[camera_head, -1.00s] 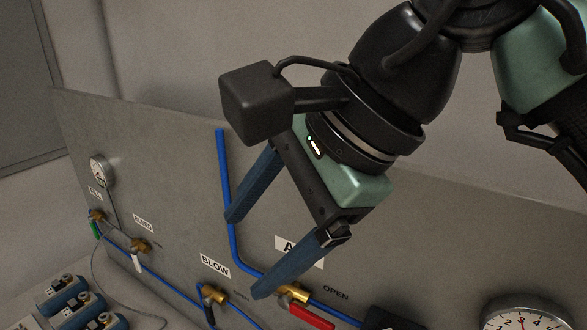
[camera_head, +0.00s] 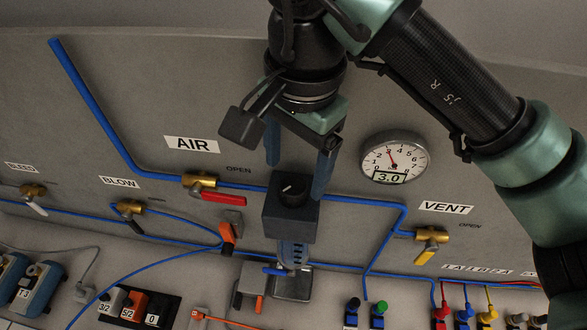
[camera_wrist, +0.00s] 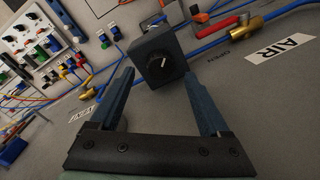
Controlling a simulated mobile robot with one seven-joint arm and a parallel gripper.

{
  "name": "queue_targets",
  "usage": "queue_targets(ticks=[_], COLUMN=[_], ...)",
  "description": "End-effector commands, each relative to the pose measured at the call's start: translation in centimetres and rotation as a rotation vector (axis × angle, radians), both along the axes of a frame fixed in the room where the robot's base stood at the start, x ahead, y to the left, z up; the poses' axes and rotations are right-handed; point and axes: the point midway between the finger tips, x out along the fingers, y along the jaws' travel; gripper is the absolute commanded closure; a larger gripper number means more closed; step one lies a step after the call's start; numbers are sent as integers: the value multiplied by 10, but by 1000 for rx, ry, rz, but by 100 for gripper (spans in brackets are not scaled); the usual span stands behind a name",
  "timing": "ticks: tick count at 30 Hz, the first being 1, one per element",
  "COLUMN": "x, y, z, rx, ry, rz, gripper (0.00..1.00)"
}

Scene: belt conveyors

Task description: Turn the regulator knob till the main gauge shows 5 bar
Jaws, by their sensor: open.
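The regulator is a dark box with a black round knob (camera_head: 292,191) on its upper face, which bears a pale pointer line. It also shows in the wrist view (camera_wrist: 159,66). My gripper (camera_head: 297,180) is open, with its blue fingers on either side of the knob in the head view. In the wrist view the knob appears beyond and between the fingertips (camera_wrist: 160,77); whether they touch it I cannot tell. The main gauge (camera_head: 394,157) is a round white dial with a red needle, and its label reads 3.0.
Blue hoses run along the grey panel. A red-handled AIR valve (camera_head: 200,187) sits left of the regulator and a yellow-handled VENT valve (camera_head: 430,240) to its right. Coloured plugs (camera_head: 464,315) and switch modules stand below. My arm passes close by the gauge.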

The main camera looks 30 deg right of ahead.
Motion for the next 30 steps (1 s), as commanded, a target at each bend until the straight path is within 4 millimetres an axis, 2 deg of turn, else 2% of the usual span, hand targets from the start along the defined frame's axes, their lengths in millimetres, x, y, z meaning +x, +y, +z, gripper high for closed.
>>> queue_targets(ticks=[3,9,19,30], x=[0,2,2,2], y=[1,1,1,1], z=[-15,-33,-37,-37], rx=[3,1,0,0], ry=[3,0,-1,-1], rz=[-1,0,1,1], gripper=[20,20,20,87])
